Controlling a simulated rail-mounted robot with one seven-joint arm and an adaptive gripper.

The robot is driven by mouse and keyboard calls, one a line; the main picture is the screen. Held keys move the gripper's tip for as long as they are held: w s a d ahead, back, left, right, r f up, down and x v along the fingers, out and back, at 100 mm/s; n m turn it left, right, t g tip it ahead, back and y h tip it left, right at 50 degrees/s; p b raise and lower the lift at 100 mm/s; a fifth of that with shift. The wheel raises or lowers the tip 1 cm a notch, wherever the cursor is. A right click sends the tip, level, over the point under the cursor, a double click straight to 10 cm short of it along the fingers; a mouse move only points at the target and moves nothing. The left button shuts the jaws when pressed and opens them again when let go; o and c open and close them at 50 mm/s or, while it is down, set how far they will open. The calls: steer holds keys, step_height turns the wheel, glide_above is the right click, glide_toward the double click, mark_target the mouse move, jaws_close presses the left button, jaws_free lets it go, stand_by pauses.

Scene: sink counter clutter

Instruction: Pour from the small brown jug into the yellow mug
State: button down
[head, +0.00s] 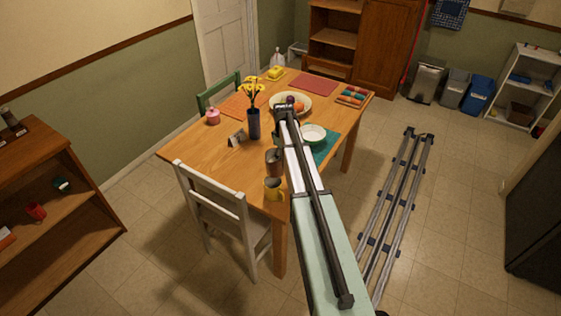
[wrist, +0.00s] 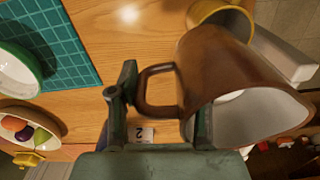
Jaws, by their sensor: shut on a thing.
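The small brown jug (head: 273,162) is near the table's front corner, left of my arm in the head view. In the wrist view the jug (wrist: 215,65) fills the right side, its pale inside showing at the lower right. My gripper (wrist: 163,105) is shut on the jug's handle, with a finger on either side. My arm hides the gripper in the head view. The yellow mug (head: 274,189) stands on the table corner, just in front of the jug. In the wrist view the mug (wrist: 212,13) is partly hidden behind the jug. I cannot tell the jug's exact tilt.
A white bowl (head: 313,133) sits on a teal mat (head: 326,150) right of my arm. A dark vase (head: 253,124) with yellow flowers and a small card stand (head: 236,138) are behind the jug to the left. A white chair (head: 215,205) stands against the table's near side.

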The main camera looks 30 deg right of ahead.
steer(key=shift+d+n, duration=0.15)
steer(key=shift+n, duration=0.15)
steer(key=shift+w+n, duration=0.25)
steer(key=shift+n, duration=0.25)
steer(key=shift+w+d+r+t+h, duration=0.1)
steer(key=shift+d+r+t+h, duration=0.1)
steer(key=shift+r+t+h, duration=0.45)
steer(key=shift+w+d+r+t+h, duration=0.15)
steer(key=shift+r+t+h, duration=0.2)
steer(key=shift+r+h, duration=0.45)
steer(key=t+h, duration=0.1)
steer(key=r+h, duration=0.1)
steer(key=h, duration=0.1)
steer(key=shift+s+r+t, duration=0.1)
steer(key=shift+r+t, duration=0.15)
steer(key=shift+t, duration=0.15)
steer(key=shift+r+h, duration=0.2)
steer(key=shift+h, duration=0.15)
steer(key=shift+r+t+h+b, duration=0.1)
steer(key=shift+t+h+b, duration=0.45)
steer(key=shift+b, duration=0.2)
steer(key=shift+s+a+r+t+h+b, duration=0.15)
steer(key=shift+t+h+b, duration=0.3)
steer(key=shift+b, duration=1.25)
steer(key=shift+s+a+r+t+h+b, duration=0.1)
steer(key=shift+a+t+h+b, duration=0.25)
steer(key=shift+b, duration=1.05)
steer(key=shift+s+a+t+h+b, duration=0.15)
steer(key=shift+h+b, duration=0.4)
steer(key=shift+b, duration=0.85)
